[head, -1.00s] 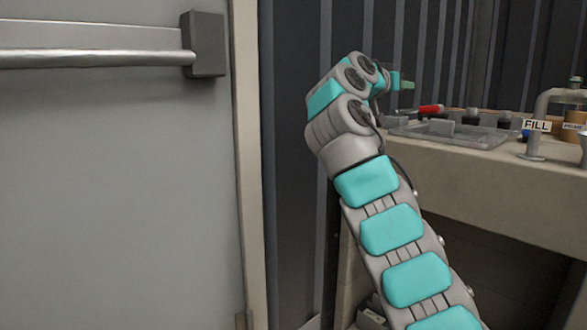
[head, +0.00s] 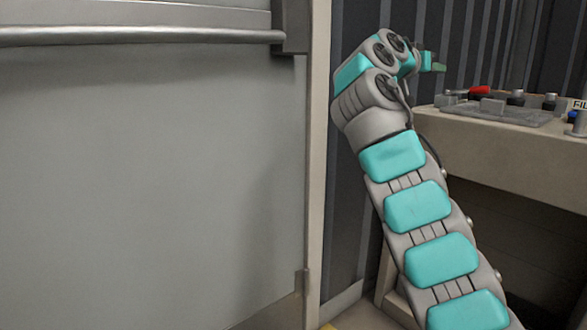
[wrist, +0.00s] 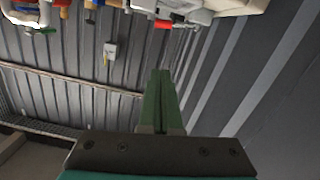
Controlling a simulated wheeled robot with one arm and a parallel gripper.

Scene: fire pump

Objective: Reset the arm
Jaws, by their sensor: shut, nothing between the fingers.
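My arm (head: 418,207) rises from the lower right of the head view and bends over at the top. My gripper (head: 440,66) points to the right there, small and partly hidden behind my wrist. In the wrist view my gripper (wrist: 160,75) shows as two green fingers pressed together. Nothing is between them and they touch nothing.
A grey door (head: 150,180) with a push bar (head: 140,37) fills the left of the head view. A bench (head: 500,150) at the right holds a shallow tray (head: 495,112), a red-handled item (head: 479,91) and small fittings. Corrugated wall (head: 470,50) stands behind.

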